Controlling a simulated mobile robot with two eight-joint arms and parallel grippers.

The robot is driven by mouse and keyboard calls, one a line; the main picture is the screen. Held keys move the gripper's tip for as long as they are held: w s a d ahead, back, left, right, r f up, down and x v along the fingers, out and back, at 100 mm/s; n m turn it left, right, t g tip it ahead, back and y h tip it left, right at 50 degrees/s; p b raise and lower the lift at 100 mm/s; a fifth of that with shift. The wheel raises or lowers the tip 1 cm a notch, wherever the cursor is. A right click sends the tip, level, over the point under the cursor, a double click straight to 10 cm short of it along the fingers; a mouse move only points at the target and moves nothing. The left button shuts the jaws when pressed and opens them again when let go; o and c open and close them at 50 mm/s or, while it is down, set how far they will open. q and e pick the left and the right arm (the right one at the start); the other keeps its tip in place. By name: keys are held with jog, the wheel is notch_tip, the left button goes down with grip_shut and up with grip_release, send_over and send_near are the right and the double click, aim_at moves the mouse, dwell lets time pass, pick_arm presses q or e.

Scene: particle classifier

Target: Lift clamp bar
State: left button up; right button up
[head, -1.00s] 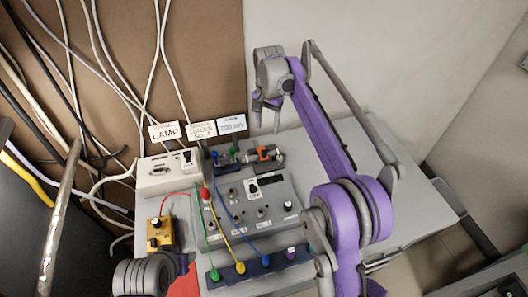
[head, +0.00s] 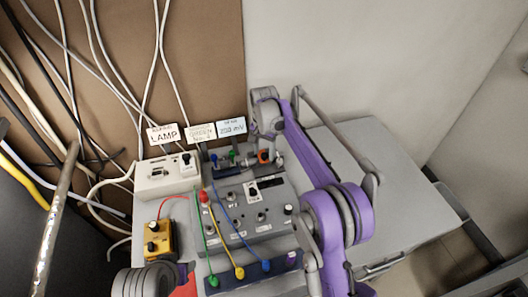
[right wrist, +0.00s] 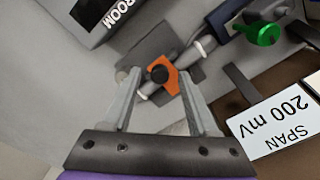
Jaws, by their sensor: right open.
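The clamp appears as an orange block with a dark round knob (right wrist: 160,77), set on a silver bar (right wrist: 198,50) in the right wrist view. In the head view, the orange part (head: 264,156) shows behind the grey panel, partly hidden by my right arm. My right gripper (right wrist: 158,90) is open, with one finger on each side of the orange block. It also shows in the head view (head: 268,138), low over the clamp. I cannot tell whether the fingers touch it.
A grey panel (head: 285,213) with knobs and coloured leads lies in front of the clamp. A white lamp box (head: 157,181) and yellow box (head: 160,240) stand left. Label cards, including a "SPAN 200 mV" card (right wrist: 275,122), stand close by. The table's right side (head: 385,165) is clear.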

jog(key=shift+f, duration=0.1)
grip_shut()
dwell(0.3)
dwell(1.1)
